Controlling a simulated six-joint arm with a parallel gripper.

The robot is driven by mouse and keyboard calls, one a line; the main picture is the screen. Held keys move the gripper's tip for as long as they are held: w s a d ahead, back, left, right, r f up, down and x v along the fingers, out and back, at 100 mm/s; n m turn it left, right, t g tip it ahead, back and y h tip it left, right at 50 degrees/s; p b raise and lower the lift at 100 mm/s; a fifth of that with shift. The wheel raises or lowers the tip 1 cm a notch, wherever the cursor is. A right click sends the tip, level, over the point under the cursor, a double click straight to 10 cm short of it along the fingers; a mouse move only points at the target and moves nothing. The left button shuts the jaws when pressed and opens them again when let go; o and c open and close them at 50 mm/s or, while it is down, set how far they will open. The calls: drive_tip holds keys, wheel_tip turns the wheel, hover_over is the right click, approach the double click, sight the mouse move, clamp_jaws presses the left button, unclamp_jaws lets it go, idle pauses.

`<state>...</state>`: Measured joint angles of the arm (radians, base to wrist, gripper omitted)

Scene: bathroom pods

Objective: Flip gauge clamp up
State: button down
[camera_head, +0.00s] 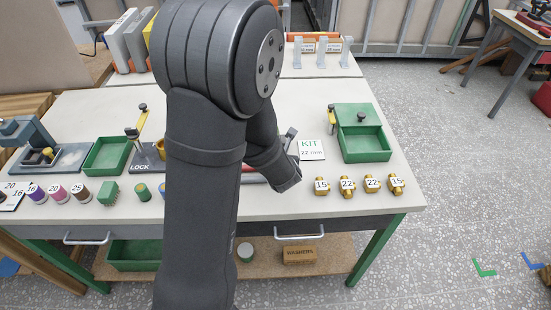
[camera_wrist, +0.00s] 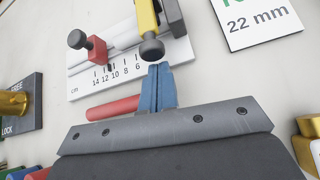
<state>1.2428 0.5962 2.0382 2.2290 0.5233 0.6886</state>
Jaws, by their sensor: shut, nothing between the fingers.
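In the wrist view, the gauge (camera_wrist: 118,80) is a white plate with a centimetre scale and a grey rail. A red slider (camera_wrist: 96,47) with a black knob sits at its left part. A yellow clamp lever (camera_wrist: 147,14) ending in a black knob (camera_wrist: 151,48) lies across the gauge's right part. My gripper's blue fingers (camera_wrist: 158,70) are shut and empty, with their tips right by that knob. I cannot tell whether they touch it. In the head view, my arm hides the fingers and most of the gauge.
A red rod (camera_wrist: 112,108) lies left of my fingers. The KIT 22 mm card (camera_head: 311,149) is right of the gauge. Brass fittings (camera_head: 347,186) stand along the front edge. A green box (camera_head: 366,151) is at the right; the LOCK base (camera_head: 142,165) is at the left.

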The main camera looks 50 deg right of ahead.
drive_tip(key=shift+r, duration=0.15)
drive_tip(key=shift+r, duration=0.25)
drive_tip(key=shift+r, duration=0.2)
drive_tip(key=shift+w+d+r, duration=0.15)
drive_tip(key=shift+d+r, duration=0.05)
drive_tip(key=shift+r, duration=0.8)
drive_tip(key=r, duration=0.2)
drive_tip(key=w+d+r, duration=0.2)
drive_tip(key=r, duration=0.1)
drive_tip(key=shift+w+d+r, duration=0.15)
drive_tip(key=shift+w+r, duration=0.05)
drive_tip(key=shift+r, duration=0.1)
drive_tip(key=shift+w+d+r, duration=0.7)
drive_tip(key=shift+r, duration=0.05)
drive_tip(key=shift+w+d+r, duration=0.5)
drive_tip(key=shift+w+d, duration=0.3)
drive_tip(key=shift+r, duration=0.15)
